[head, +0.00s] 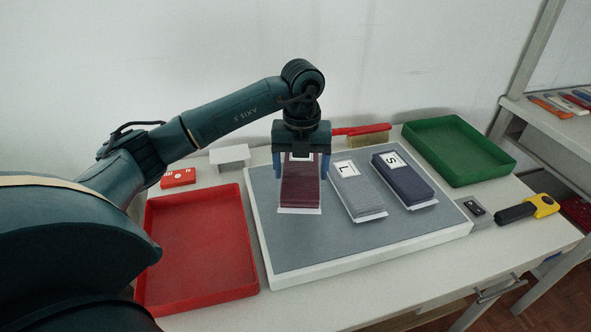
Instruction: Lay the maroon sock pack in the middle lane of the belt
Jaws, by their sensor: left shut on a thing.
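The maroon sock pack (301,190) is upright in the picture, with a white card edge showing at its lower end. My left gripper (301,172) is over its far end, with the blue fingers on either side, shut on it. The pack is over the left part of the grey belt (330,250); I cannot tell whether it touches the surface. No lane lines show on the belt. A grey pack marked L (360,192) lies to its right, and a navy pack marked S (405,182) lies farther right. My right gripper is not in view.
A red tray (150,250) stands left of the belt and a green tray (459,150) at the back right. A red-handled brush (372,135) lies behind the belt. A yellow-black tool (527,208) lies at the right. The belt's near part is clear.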

